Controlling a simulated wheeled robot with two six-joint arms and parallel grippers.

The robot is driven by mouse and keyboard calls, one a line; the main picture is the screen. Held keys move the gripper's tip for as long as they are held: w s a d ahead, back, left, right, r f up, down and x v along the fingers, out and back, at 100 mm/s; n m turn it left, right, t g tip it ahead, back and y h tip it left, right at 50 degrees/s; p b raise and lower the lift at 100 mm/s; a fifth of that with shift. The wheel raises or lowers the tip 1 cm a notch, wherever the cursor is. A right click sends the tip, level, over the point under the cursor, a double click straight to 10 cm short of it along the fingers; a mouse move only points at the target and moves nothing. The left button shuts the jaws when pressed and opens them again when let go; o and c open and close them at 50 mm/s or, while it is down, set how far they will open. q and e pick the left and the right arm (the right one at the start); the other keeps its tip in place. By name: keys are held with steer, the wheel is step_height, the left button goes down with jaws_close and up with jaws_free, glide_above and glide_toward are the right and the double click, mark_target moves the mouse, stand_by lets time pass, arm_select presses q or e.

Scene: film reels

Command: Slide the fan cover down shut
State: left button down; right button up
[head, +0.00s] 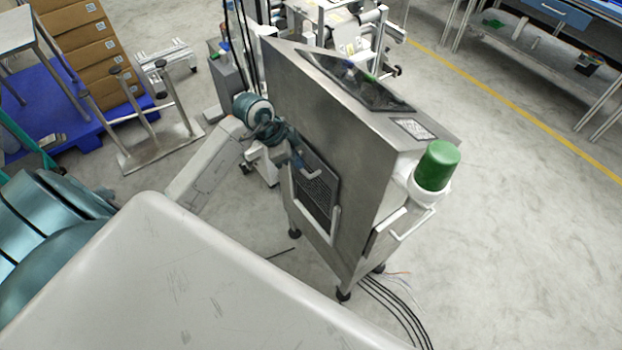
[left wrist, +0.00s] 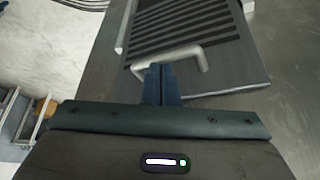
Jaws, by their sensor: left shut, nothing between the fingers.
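The fan cover (head: 316,192) is a dark slatted panel on the side wall of a tall grey metal cabinet (head: 345,135), between pale rails. In the left wrist view the slatted cover (left wrist: 228,42) fills the top middle, with a pale bent handle (left wrist: 185,57) on it. My left gripper (head: 298,163) is at the cover's upper part in the head view. In the left wrist view its dark blue fingers (left wrist: 160,72) are together and empty, with their tips close beside the handle. I cannot tell whether they touch it. My right gripper is not in view.
A green-capped white fixture (head: 437,167) sticks out from the cabinet's right end. Black cables (head: 395,310) lie on the floor by its feet. A metal stand (head: 150,135) and stacked boxes (head: 85,45) are at the left. The floor at right is clear.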

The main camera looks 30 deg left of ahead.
arm_select(q)
steer(key=shift+f, duration=0.1)
steer(key=shift+f+b, duration=3.5)
steer(key=shift+f, duration=3.9)
steer(key=w+d+p+v, duration=0.1)
steer(key=p+v, duration=0.7)
steer(key=p, duration=0.1)
steer(key=shift+r, duration=0.75)
steer(key=shift+s, duration=0.1)
